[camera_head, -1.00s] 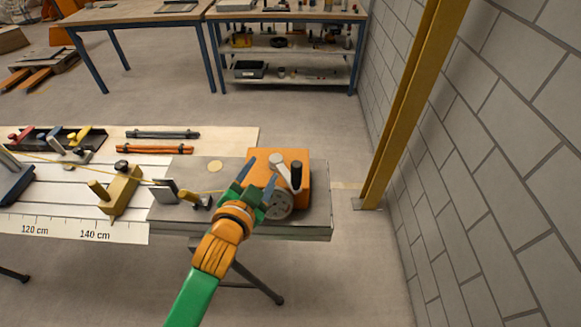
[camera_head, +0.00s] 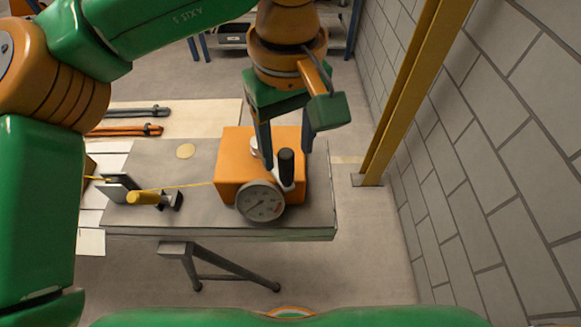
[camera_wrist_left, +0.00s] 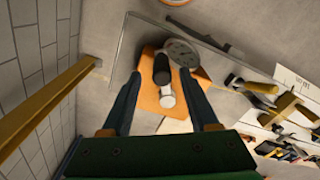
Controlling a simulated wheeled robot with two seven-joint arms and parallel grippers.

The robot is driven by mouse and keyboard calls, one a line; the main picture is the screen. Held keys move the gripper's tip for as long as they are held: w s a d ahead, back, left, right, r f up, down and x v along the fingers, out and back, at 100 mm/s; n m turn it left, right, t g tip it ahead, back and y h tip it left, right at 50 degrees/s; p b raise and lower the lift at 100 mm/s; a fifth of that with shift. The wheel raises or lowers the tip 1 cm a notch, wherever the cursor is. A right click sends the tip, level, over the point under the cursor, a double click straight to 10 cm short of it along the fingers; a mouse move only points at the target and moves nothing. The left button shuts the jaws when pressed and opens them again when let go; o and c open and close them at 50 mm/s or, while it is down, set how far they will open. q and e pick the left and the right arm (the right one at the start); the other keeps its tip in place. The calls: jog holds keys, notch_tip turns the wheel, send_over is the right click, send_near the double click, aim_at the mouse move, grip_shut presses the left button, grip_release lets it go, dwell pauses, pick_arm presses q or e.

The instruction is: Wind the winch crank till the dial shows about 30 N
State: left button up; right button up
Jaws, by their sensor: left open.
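The orange winch box (camera_head: 232,160) stands on a grey plate at the end of the bench. Its round dial (camera_head: 260,202) faces me; its needle is too small to read. The crank has a pale arm and an upright black handle (camera_head: 286,166), also in the left wrist view (camera_wrist_left: 161,68). My left gripper (camera_head: 287,148) is open and points down over the winch from above. In the wrist view its two fingers stand on either side of the black handle, with gaps visible. A yellow cord (camera_head: 185,186) runs left from the winch. My right gripper is not in view.
A yellow post (camera_head: 405,100) and a block wall (camera_head: 500,150) stand to the right.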

aim_at(287, 170)
pick_arm(q)
notch_tip(287, 170, down, 6)
jog(key=shift+w+a+p, duration=0.15)
jog(key=shift+p, duration=0.25)
grip_shut()
dwell(1.2)
